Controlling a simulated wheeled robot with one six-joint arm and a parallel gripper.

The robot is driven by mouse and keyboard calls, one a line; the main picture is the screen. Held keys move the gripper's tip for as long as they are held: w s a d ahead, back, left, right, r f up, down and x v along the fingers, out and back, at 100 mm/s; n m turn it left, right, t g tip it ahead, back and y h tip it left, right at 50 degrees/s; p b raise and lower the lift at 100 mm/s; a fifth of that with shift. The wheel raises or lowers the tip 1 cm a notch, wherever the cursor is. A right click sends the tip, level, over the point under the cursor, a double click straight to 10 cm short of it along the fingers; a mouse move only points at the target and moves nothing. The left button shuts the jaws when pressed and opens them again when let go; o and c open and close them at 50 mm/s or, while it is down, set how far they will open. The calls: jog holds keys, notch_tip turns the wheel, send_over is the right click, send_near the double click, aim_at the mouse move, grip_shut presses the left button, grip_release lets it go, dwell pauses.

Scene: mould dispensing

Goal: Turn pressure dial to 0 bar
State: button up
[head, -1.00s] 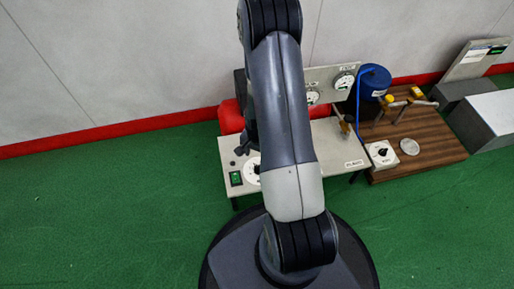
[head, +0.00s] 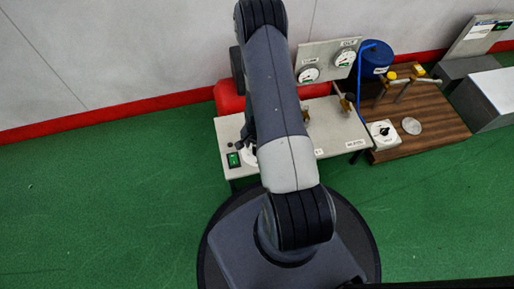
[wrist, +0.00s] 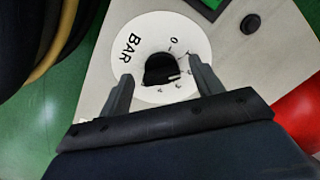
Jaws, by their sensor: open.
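The pressure dial (wrist: 134,68) is a white disc marked BAR with a scale and a black knob (wrist: 159,70) at its centre. The 0 shows near the top of the scale in the wrist view; a light mark on the knob faces right, but its exact reading is too small to tell. My gripper (wrist: 160,66) is open, its fingers on either side of the knob; I cannot tell whether they touch it. In the head view the dial (head: 250,157) is mostly hidden by my arm, and my gripper (head: 248,132) shows only partly.
The dial sits on a grey bench (head: 340,125) with a green switch (head: 233,160) beside it. A red tank (head: 228,98) and gauges (head: 308,74) stand behind. A wooden board (head: 440,132) with a blue container (head: 376,58) is at right. Green floor is clear at left.

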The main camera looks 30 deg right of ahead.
jog(key=c, duration=1)
jog(key=shift+n, duration=0.3)
jog(key=n+b, duration=0.1)
jog(key=n, duration=0.3)
jog(key=shift+s+d+n, duration=0.1)
jog(key=shift+n, duration=0.2)
jog(key=n+b, duration=0.1)
jog(key=n, duration=0.3)
jog(key=shift+d+n, duration=0.1)
jog(key=shift+n, duration=0.3)
jog(key=o, duration=1)
